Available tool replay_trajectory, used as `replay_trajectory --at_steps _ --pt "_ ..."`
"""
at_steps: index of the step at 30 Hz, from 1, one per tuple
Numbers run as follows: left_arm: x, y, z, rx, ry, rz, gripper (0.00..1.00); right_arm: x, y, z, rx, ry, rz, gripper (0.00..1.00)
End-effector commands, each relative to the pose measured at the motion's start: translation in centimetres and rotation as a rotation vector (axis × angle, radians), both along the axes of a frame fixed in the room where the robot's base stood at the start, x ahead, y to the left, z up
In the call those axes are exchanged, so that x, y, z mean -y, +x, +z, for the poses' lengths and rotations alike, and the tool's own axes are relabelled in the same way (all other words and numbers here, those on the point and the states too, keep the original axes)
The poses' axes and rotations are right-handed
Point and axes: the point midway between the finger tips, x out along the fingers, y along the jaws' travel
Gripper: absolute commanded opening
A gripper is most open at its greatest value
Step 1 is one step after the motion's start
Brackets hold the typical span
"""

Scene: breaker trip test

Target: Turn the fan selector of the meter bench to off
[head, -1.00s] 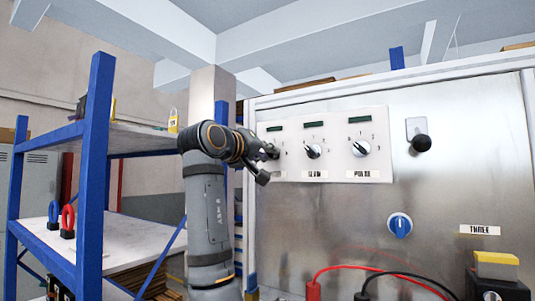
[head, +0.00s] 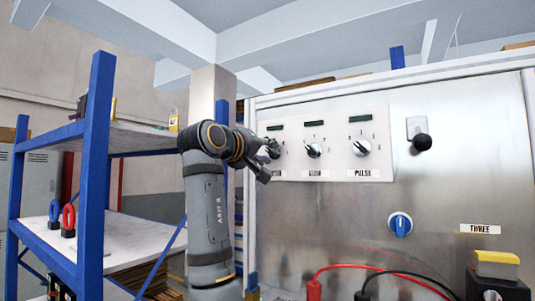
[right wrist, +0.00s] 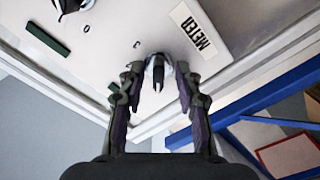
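The meter bench (head: 330,225) has a white panel (head: 335,176) with three round dial knobs in a row. My right gripper (head: 268,151) is at the leftmost knob and partly hides it in the head view. In the right wrist view this knob (right wrist: 157,74) stands between the two fingers of my gripper (right wrist: 158,82), with narrow gaps on both sides. The middle knob (head: 313,150) has a label I cannot read; the right knob (head: 361,148) is labelled PULSE. I read no fan label. My left gripper is not in view.
A black ball lever (head: 421,142) and a blue knob (head: 400,225) are on the bench front. Red and black cables (head: 345,268) run low in front. A blue-framed shelf (head: 92,170) stands to the left.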

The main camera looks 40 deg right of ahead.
Motion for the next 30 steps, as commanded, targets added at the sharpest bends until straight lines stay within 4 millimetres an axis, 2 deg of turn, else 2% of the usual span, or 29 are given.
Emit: replay_trajectory --at_steps 4,7,15,21,30 --pt "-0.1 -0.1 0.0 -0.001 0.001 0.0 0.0 -0.2 -0.1 0.1 0.001 -0.001 0.001 0.34" --pt "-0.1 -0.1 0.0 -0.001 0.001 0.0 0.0 -1.4 -0.3 0.1 0.002 -0.001 0.004 0.34" --pt "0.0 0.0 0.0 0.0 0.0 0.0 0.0 -7.7 -2.1 0.0 0.002 0.0 0.006 0.34" --pt "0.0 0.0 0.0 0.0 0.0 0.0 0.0 -10.8 -3.0 0.0 0.0 0.0 0.003 0.34" --pt "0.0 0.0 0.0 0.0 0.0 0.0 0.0 -11.6 -3.3 0.0 0.0 0.0 0.0 0.34"
